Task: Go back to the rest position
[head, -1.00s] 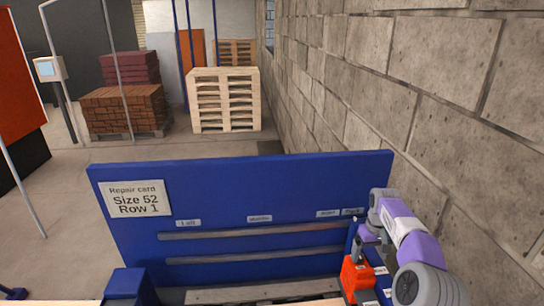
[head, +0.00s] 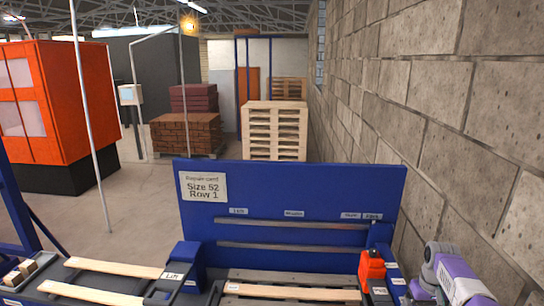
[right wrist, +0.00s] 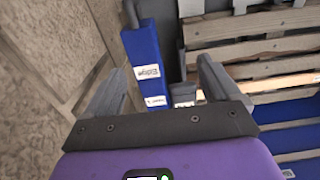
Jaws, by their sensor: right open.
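My right gripper (right wrist: 165,72) is open and empty in the right wrist view, its two grey fingers spread over a blue strip with white labels (right wrist: 148,72). In the head view my purple and grey right arm stands at the lower right, beside the wall; its fingers do not show clearly there. My left gripper is in no view.
A blue board (head: 300,190) with a repair card (head: 203,187) stands ahead. A red tool (head: 371,268) sits at its right. Wooden slats (head: 290,292) lie below. A block wall (head: 440,120) is close on the right. Pallets (head: 274,133) stand behind; floor at left is open.

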